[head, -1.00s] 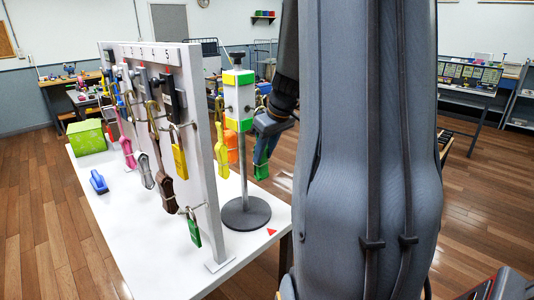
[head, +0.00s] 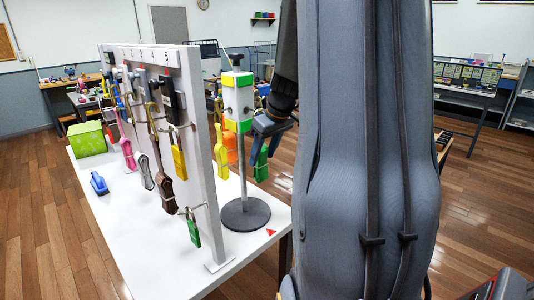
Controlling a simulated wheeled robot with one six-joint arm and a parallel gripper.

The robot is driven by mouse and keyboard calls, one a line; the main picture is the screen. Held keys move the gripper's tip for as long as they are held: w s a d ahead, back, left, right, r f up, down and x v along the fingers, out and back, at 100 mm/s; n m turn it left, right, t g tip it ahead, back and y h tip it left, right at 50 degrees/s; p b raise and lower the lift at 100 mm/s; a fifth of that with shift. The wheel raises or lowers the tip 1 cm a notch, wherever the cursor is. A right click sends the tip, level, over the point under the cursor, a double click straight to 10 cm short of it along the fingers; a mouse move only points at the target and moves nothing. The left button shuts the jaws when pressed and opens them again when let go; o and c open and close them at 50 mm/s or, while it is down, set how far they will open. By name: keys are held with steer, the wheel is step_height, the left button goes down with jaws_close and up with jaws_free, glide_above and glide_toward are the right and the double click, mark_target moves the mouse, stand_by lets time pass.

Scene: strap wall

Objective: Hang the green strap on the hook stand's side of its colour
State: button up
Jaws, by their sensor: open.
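The hook stand (head: 239,103) is a white block on a grey pole with a round dark base, with yellow and green colour bands. A yellow strap (head: 221,155) hangs at its left side. The green strap (head: 262,165) hangs at its right side, beside the pole and above the table. My gripper (head: 263,149) is open, its fingers spread on either side of the green strap. The strap's upper end is hidden behind the gripper, so I cannot tell whether it sits on a hook.
A white pegboard (head: 218,240) with several hanging straps and tags stands left of the stand on a white table (head: 120,222). A green box (head: 89,139) and a blue-handled item (head: 99,183) lie at the left. A red triangle (head: 271,232) marks the right edge.

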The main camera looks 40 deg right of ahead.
steer(key=shift+w+d+r, duration=0.1)
steer(key=shift+w+r, duration=0.15)
steer(key=shift+r, duration=0.2)
steer(key=shift+w+r, duration=0.2)
steer(key=shift+r, duration=0.25)
steer(key=s+b+v, duration=0.1)
steer(key=v, duration=0.5)
steer(key=shift+s+b, duration=0.25)
steer(key=shift+b, duration=0.15)
